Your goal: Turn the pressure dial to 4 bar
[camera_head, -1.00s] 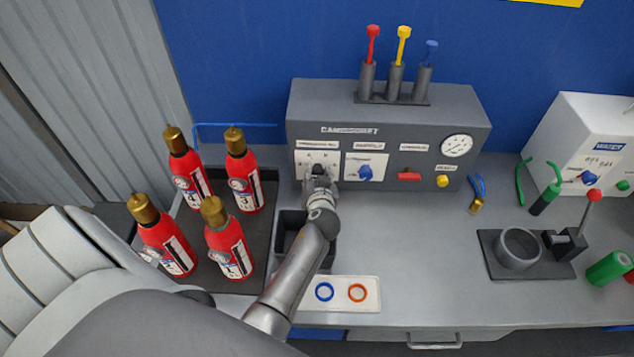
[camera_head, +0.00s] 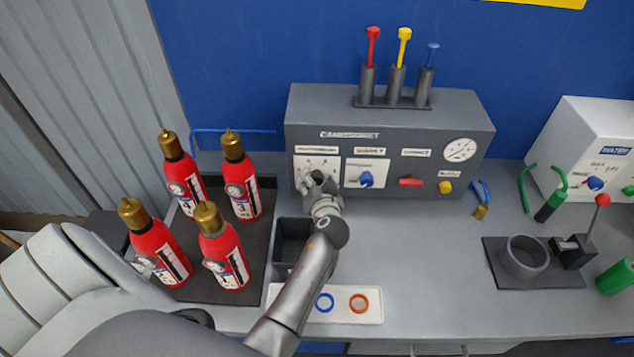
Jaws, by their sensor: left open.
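The pressure dial's white scale plate (camera_head: 318,163) is at the left end of the grey panel box (camera_head: 460,120). My left gripper (camera_head: 319,182) is open at the lower part of this plate and covers the dial's knob, so its setting and any contact cannot be made out. A blue knob (camera_head: 366,179) sits on the neighbouring white plate to the right. A round white gauge (camera_head: 459,150) is at the panel's upper right. My right gripper is not in view.
Several red extinguishers (camera_head: 152,245) stand on a dark tray left of my arm. A black bin (camera_head: 291,243) and a white tray with blue and orange rings (camera_head: 370,312) lie close to my forearm. Bench space (camera_head: 420,250) right of my arm is clear.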

